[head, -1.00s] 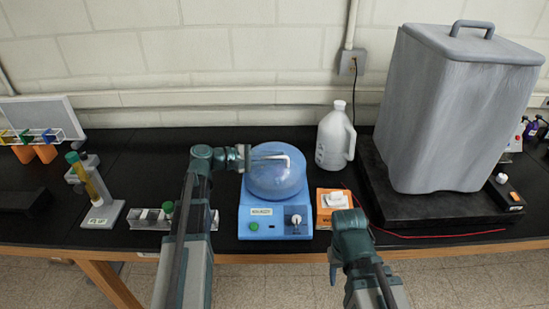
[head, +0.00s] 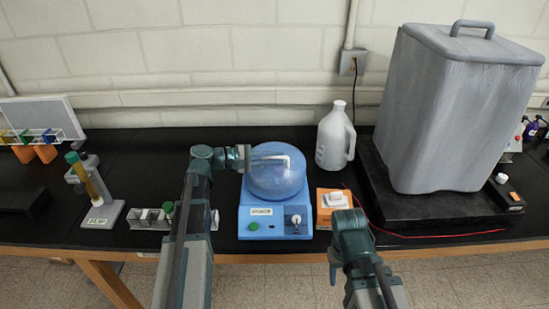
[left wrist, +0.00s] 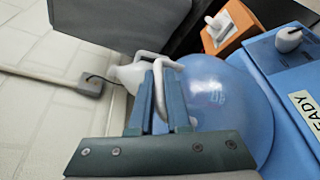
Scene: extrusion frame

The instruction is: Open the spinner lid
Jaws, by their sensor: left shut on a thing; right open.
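The spinner (head: 275,225) is a blue box with a white knob and a green button. Its translucent blue domed lid (head: 272,184) sits level on top, with no gap that I can see. A pale bent handle (head: 282,160) crosses the lid. My left gripper (head: 252,159) reaches the handle from the left and is shut on it. In the left wrist view its fingers (left wrist: 158,98) close around the handle (left wrist: 165,62), beside the lid (left wrist: 225,110). My right gripper (head: 335,268) is open, low in front of the bench edge, apart from the spinner; its fingers are hardly visible.
An orange box (head: 331,203) stands close right of the spinner, and a white jug (head: 335,138) behind right. A large grey covered thing (head: 455,110) fills the right. A small tube rack (head: 155,218) and tube stand (head: 97,205) are left. Bench behind the left arm is clear.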

